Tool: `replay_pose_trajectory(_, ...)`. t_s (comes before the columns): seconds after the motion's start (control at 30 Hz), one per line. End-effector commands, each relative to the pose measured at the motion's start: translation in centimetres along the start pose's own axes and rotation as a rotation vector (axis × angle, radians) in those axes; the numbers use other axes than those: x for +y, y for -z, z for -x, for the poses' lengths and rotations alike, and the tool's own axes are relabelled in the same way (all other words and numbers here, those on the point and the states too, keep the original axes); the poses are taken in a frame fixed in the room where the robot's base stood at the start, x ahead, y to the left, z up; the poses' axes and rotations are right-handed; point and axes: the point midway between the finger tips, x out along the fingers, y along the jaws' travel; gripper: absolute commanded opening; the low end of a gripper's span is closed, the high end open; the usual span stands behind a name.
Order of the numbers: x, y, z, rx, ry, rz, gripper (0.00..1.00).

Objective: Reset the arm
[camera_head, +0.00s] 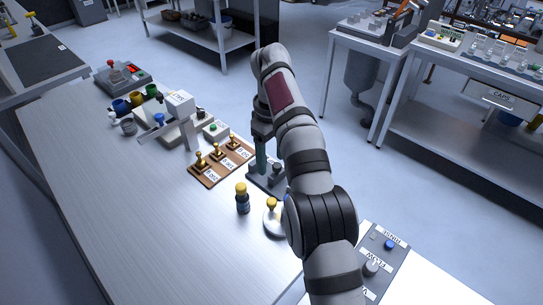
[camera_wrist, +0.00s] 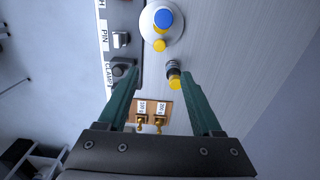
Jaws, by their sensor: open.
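My gripper shows in the wrist view (camera_wrist: 159,76) with its two green fingers spread wide apart and nothing held between them. In the head view a green finger (camera_head: 261,156) points down over the right side of the bench, beside the board of brass weights. My arm rises from the bottom right and hides part of the bench behind it. A dark bottle with a yellow cap (camera_head: 242,199) stands on the bench; in the wrist view its cap (camera_wrist: 174,81) shows beyond the fingertips, near the right one.
A wooden board with brass weights (camera_head: 207,177) lies left of my gripper. A labelled control panel (camera_head: 386,244) is at right. Cups (camera_head: 121,106) and a white device (camera_head: 181,104) stand farther back. The front-left bench is clear.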

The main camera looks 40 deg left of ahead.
Motion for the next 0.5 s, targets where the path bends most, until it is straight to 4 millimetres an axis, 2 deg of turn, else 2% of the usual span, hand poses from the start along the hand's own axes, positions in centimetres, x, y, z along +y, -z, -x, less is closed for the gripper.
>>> replay_pose_trajectory(0.37,0.0,0.0,0.0,0.000,0.000,-0.001,0.67)
replay_pose_trajectory(0.43,0.6,-1.0,0.6,0.000,0.002,-0.038,0.67)
replay_pose_trajectory(0.47,1.1,-2.0,1.3,0.001,0.003,-0.077,0.67)
replay_pose_trajectory(0.5,1.9,-4.1,2.6,0.004,0.008,-0.157,0.67)
